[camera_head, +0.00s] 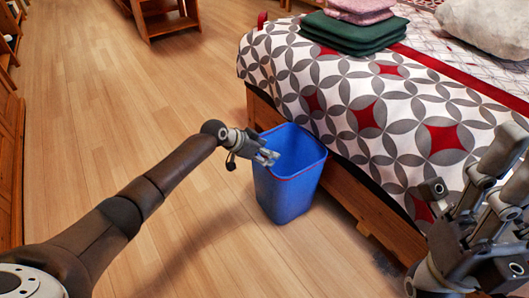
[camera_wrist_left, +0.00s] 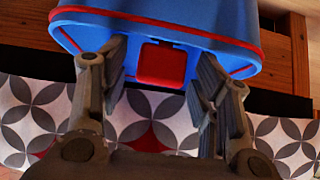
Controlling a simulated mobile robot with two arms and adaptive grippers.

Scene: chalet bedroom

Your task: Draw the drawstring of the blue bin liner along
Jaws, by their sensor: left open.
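The blue bin with its blue liner (camera_head: 288,195) stands on the floor against the bed's side. A thin red drawstring (camera_head: 300,174) runs along its rim and also shows as a red band in the left wrist view (camera_wrist_left: 190,30). My left gripper (camera_head: 268,157) is at the bin's near upper rim. In the left wrist view, its open fingers (camera_wrist_left: 162,68) stand on either side of a red tab (camera_wrist_left: 162,63) on the blue surface; I see no grip on it. My right gripper (camera_head: 505,170) is open and empty at the right, in front of the bed.
The bed (camera_head: 345,95) with a patterned cover rises right behind the bin, with its wooden frame (camera_head: 372,207) beside it. Folded green cloths (camera_head: 352,35) lie on the bed. The wooden floor (camera_head: 120,110) is clear to the left.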

